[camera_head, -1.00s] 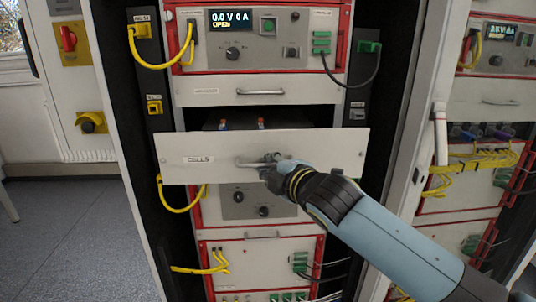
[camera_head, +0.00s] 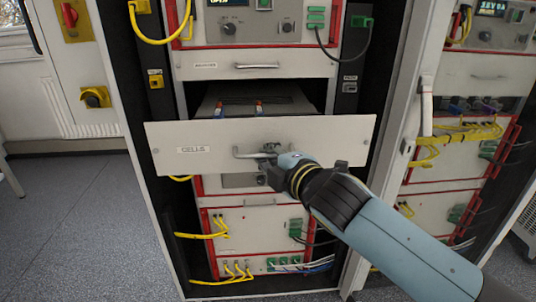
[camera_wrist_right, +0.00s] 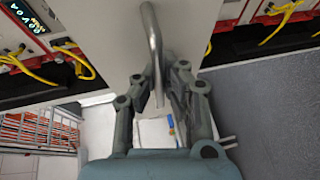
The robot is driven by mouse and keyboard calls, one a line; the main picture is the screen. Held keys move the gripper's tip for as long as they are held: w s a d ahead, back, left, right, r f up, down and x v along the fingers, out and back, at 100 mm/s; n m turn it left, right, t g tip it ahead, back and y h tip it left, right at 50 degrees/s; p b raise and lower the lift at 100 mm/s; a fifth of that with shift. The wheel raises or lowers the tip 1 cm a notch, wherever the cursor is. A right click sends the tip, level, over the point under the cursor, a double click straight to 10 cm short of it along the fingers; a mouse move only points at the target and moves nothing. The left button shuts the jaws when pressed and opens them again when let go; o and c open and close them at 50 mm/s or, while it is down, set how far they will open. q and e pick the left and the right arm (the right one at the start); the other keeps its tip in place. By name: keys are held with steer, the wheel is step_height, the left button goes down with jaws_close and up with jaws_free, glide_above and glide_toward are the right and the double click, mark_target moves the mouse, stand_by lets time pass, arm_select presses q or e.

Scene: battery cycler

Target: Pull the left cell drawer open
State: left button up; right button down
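The left cell drawer (camera_head: 318,140) has a wide pale front labelled "CELLS" and stands part way out of the rack. Its dark inside shows above the front, with small blue and orange-red parts (camera_head: 258,107) in it. The bar handle (camera_head: 243,153) is at the middle of the front; it also shows in the right wrist view (camera_wrist_right: 153,38). My right gripper (camera_head: 270,157) is at the right part of this handle. In the right wrist view its fingers (camera_wrist_right: 158,85) lie on both sides of the bar, closed around it. My left gripper is out of view.
A closed drawer (camera_head: 215,66) with its own handle sits just above. Yellow cables (camera_head: 208,236) hang at the rack's left side. A second rack (camera_head: 455,120) stands at the right. Grey floor (camera_head: 75,235) is free at the left.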

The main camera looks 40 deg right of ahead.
steer(key=c, duration=1.4)
jaws_free()
steer(key=shift+c, duration=0.2)
steer(key=shift+s, duration=0.15)
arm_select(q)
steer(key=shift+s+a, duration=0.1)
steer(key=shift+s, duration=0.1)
arm_select(e)
steer(key=v, duration=1.1)
steer(key=shift+s+r, duration=0.15)
steer(key=shift+s, duration=0.2)
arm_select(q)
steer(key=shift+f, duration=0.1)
arm_select(e)
steer(key=shift+w, duration=0.1)
